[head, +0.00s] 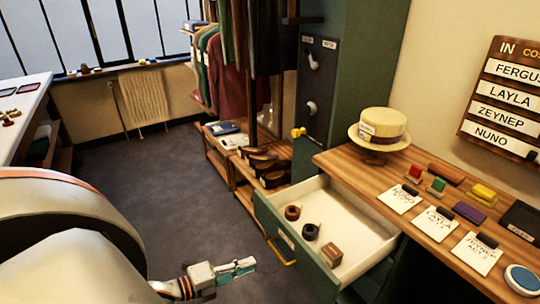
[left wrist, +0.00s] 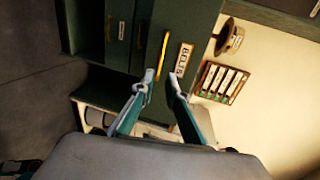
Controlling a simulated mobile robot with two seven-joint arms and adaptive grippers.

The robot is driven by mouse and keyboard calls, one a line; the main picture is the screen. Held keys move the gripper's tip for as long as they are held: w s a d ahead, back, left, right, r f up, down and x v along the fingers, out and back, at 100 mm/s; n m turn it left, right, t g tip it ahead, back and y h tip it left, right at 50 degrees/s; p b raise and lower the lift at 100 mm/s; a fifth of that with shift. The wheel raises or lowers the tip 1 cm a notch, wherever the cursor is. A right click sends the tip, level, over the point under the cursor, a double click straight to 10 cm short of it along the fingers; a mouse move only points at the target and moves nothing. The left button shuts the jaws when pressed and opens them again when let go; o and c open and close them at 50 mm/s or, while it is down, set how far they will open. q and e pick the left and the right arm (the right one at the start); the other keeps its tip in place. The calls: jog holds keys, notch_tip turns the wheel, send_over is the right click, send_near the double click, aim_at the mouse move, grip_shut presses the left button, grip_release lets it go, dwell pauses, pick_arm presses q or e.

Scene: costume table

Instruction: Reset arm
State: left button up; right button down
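My left arm fills the lower left of the head view. My left gripper (head: 238,268) is low in the picture, left of the open drawer (head: 262,214) and apart from its yellow handle (head: 283,251). In the left wrist view its two fingers (left wrist: 162,78) stand apart with nothing between them. Beyond the fingertips are a yellow handle (left wrist: 164,55) and a label reading BELTS (left wrist: 183,60). My right gripper is in neither view.
The pulled-out drawer holds rolled belts (head: 310,232) and a brown block (head: 331,255). The wooden table (head: 340,165) carries a straw hat (head: 382,127), cards (head: 400,198) and coloured pads. A clothes rack (head: 282,140) stands behind. Grey floor (head: 150,180) is clear in the middle.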

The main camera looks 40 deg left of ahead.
pick_arm(q)
jog(key=s+d+f+n+g+y, duration=0.1)
jog(key=s+d+f+n+g, duration=0.1)
jog(key=d+n, duration=0.6)
jog(key=s+d+f+n+g+y, duration=0.1)
jog(key=s+d+f+n, duration=0.2)
jog(key=d+n, duration=0.6)
jog(key=shift+d+f+n+g+y, duration=0.3)
jog(key=shift+d+f+g, duration=0.15)
jog(key=shift+d, duration=0.45)
